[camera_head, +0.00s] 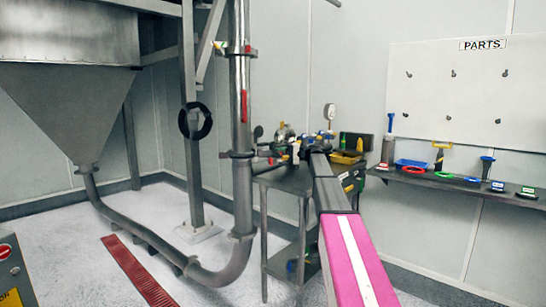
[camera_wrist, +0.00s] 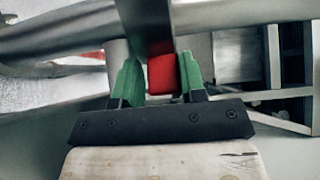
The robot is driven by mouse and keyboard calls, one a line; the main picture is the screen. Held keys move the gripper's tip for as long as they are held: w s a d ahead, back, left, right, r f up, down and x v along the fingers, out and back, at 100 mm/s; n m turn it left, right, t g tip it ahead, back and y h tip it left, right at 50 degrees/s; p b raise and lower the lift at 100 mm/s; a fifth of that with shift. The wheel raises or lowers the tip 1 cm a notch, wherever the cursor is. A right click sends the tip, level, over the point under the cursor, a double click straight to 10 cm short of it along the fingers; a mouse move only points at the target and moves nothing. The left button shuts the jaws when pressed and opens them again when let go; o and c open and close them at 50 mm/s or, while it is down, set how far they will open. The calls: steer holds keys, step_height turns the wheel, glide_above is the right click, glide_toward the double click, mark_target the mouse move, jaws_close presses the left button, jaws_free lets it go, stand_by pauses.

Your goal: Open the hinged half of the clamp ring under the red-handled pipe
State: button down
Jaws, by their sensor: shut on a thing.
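The upright steel pipe (camera_head: 240,100) carries a red handle (camera_head: 244,106) on its side. A clamp ring (camera_head: 241,154) sits around the pipe below that handle. My gripper (camera_head: 272,160) is just right of the ring, small and partly lost against the bench clutter. In the wrist view its green fingers (camera_wrist: 159,62) are on either side of a red piece (camera_wrist: 162,72). The gripper is shut on this red piece, with the right finger close against it. I cannot tell how far the ring's hinged half stands open. Grey pipe passes beyond the fingertips.
A metal bench (camera_head: 285,178) with small parts stands behind my arm. A steel hopper (camera_head: 65,100) and its curved lower pipe (camera_head: 140,236) are at left. A black ring (camera_head: 195,121) hangs on a post. A wall shelf (camera_head: 455,184) holds coloured parts at right.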

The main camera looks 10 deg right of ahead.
steer(key=shift+w+r, duration=0.25)
steer(key=shift+r, duration=0.15)
steer(key=c, duration=0.8)
jaws_free()
steer(key=shift+s+a, duration=0.1)
steer(key=shift+c, duration=0.2)
steer(key=shift+f, duration=0.1)
steer(key=d, duration=1)
steer(key=shift+d, duration=0.4)
steer(key=shift+s, duration=0.1)
